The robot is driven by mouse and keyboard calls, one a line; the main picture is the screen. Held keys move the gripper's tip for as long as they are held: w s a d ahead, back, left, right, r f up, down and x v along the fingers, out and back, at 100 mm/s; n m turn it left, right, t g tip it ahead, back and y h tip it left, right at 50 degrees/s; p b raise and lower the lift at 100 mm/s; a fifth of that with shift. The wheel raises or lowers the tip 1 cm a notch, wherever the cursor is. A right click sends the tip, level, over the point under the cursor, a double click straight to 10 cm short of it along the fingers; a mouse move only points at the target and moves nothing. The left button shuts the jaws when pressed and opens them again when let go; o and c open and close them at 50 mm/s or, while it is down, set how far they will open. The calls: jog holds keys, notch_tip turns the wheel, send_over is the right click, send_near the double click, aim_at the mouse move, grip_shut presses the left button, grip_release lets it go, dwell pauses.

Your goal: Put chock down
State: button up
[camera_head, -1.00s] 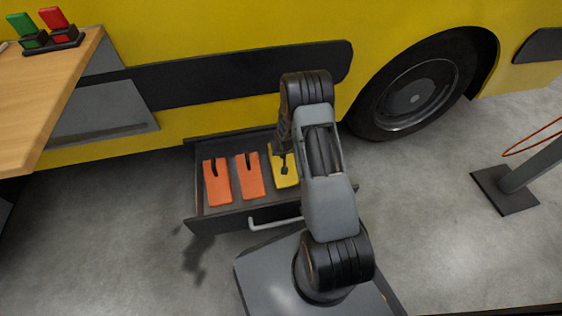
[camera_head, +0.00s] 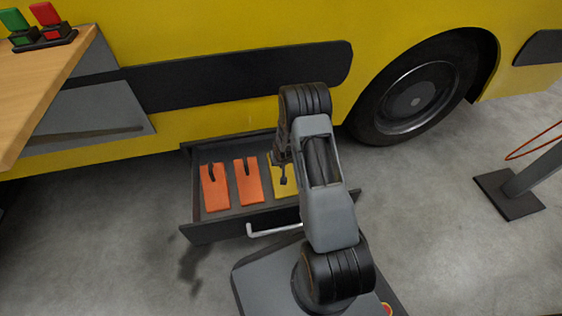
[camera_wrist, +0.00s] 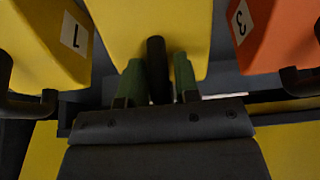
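The yellow chock (camera_head: 280,188) is in the open drawer, in the row with the orange chocks and partly behind my arm. Its yellow face (camera_wrist: 150,30) fills the upper middle of the wrist view, and its black handle (camera_wrist: 157,70) stands between my two green fingers. My gripper (camera_wrist: 160,75) is closed around this handle, with a finger close along each side. In the head view my gripper (camera_head: 283,170) reaches down onto the yellow chock. The chock appears level with its neighbours; its underside is hidden.
Two orange chocks (camera_head: 215,187) (camera_head: 248,181) lie left in the drawer (camera_head: 210,232). In the wrist view, a yellow chock marked 1 (camera_wrist: 50,40) and an orange one marked 3 (camera_wrist: 265,35) flank the handle closely. The yellow vehicle (camera_head: 230,40) stands behind.

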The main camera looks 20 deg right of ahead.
jog(key=shift+o, duration=1.2)
jog(key=shift+r, duration=0.1)
jog(key=shift+s+r+p, duration=0.1)
jog(key=shift+r+p, duration=0.25)
jog(key=shift+r, duration=0.05)
jog(key=s+a+r+p, duration=0.2)
jog(key=s+r, duration=0.1)
jog(key=r, duration=0.6)
jog(key=s+a+r+n+g+p, duration=0.15)
jog(key=s+r, duration=0.25)
jog(key=r, duration=0.5)
jog(key=s+a+r+m+t+p, duration=0.1)
jog(key=s+a+r, duration=0.15)
jog(key=r, duration=0.65)
jog(key=s+a+r+n+g, duration=0.1)
jog(key=s+a+r, duration=0.1)
jog(key=s+r, duration=0.2)
jog(key=s+a+r+n+y, duration=0.1)
jog(key=s+a+r, duration=0.2)
jog(key=s, duration=0.7)
notch_tip(320, 180, up, 2)
jog(key=shift+s+r+g, duration=0.25)
jog(key=shift+s+g, duration=0.1)
